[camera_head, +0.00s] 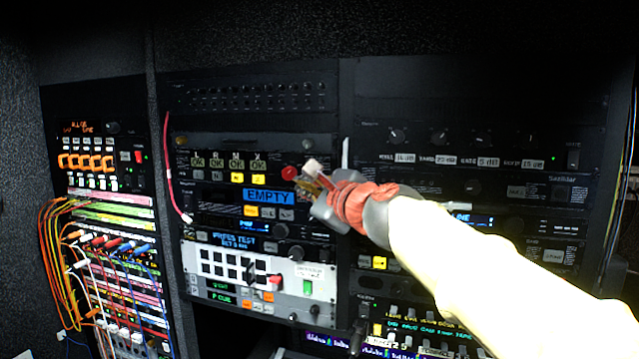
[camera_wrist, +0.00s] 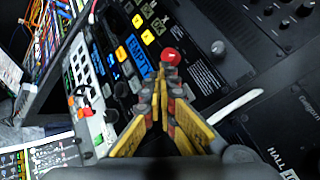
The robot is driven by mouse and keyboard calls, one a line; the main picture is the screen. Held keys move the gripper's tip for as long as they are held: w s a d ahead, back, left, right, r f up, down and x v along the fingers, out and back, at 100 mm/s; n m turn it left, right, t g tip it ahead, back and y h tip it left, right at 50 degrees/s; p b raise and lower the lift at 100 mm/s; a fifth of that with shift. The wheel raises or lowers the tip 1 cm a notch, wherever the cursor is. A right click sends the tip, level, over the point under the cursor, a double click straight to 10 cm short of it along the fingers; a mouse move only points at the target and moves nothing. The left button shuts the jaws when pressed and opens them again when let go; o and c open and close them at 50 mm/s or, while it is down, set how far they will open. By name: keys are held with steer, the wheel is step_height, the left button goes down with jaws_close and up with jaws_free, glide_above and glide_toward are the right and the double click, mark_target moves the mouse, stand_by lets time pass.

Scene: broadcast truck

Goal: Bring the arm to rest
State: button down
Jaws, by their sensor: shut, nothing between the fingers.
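My gripper (camera_head: 318,180) is in front of the middle rack in the head view, at the end of my pale arm that reaches in from the lower right. In the wrist view my gripper (camera_wrist: 165,88) shows yellow and grey fingers that meet at the tips, shut with nothing between them. A red round button (camera_head: 289,173) on the rack panel lies just left of the gripper tips. It also shows in the wrist view (camera_wrist: 171,57), just beyond the fingertips. I cannot tell whether the tips touch the panel.
A blue EMPTY display (camera_head: 268,197) sits left of my gripper. A white panel with black keys (camera_head: 235,267) is below it. Coloured cables (camera_head: 60,255) hang from the patch bay at left. A pink cable (camera_head: 169,165) hangs along the rack. Dark rack units (camera_head: 470,150) stand at right.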

stand_by(0.3)
steer(key=s+f+n+g+b, duration=0.1)
steer(key=s+f+n+g, duration=0.25)
steer(key=f+n, duration=0.45)
steer(key=s+f+n+g+b, duration=0.15)
steer(key=s+f+n, duration=0.35)
steer(key=f, duration=0.8)
steer(key=s+d+f+n+g+h+b, duration=0.1)
steer(key=s+d+f+b, duration=0.5)
steer(key=f, duration=0.8)
steer(key=s+d+f+n+g+h+b, duration=0.2)
steer(key=s+d+f+n+h+b, duration=0.2)
steer(key=s+d+f+b, duration=0.3)
steer(key=s+d+f+n+g+h+b, duration=0.1)
steer(key=s+d+f+b, duration=0.6)
steer(key=f, duration=1.6)
steer(key=shift+s+n+g+h+b, duration=0.4)
steer(key=shift+s+n+h+b, duration=0.95)
steer(key=shift+s, duration=2.4)
steer(key=shift+m+y+b, duration=0.35)
steer(key=shift+y+b, duration=0.05)
steer(key=shift+y, duration=0.15)
